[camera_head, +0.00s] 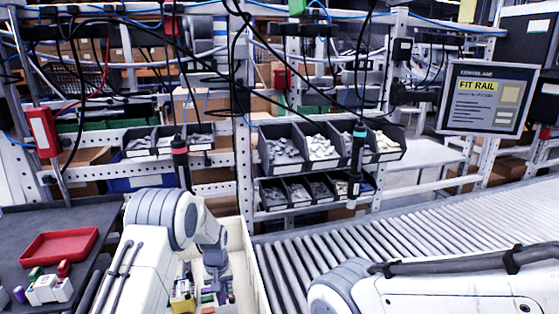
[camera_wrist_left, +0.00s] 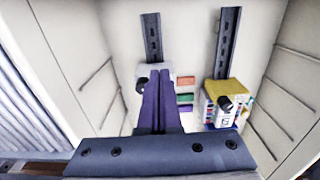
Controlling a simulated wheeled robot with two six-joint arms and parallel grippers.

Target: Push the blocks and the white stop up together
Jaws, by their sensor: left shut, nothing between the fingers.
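My left arm reaches down into a cream enclosure, and its gripper (camera_head: 216,284) shows low in the head view. In the left wrist view the gripper's dark fingers (camera_wrist_left: 160,76) are together and empty. Their tips overlap a pale whitish piece, seemingly the white stop (camera_wrist_left: 168,69), at the lower end of the left rail (camera_wrist_left: 152,38). I cannot tell whether they touch it. Small orange, purple and green blocks (camera_wrist_left: 185,97) sit in a column just right of the fingers. The fingers may hide more. My right gripper is out of view.
A yellow-topped unit (camera_wrist_left: 226,90) with a black knob and coloured pieces sits on a second rail (camera_wrist_left: 228,42) to the right. Enclosure walls (camera_wrist_left: 60,50) rise on both sides. A red tray (camera_head: 58,245) lies left on the dark table; a roller conveyor (camera_head: 420,220) runs right.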

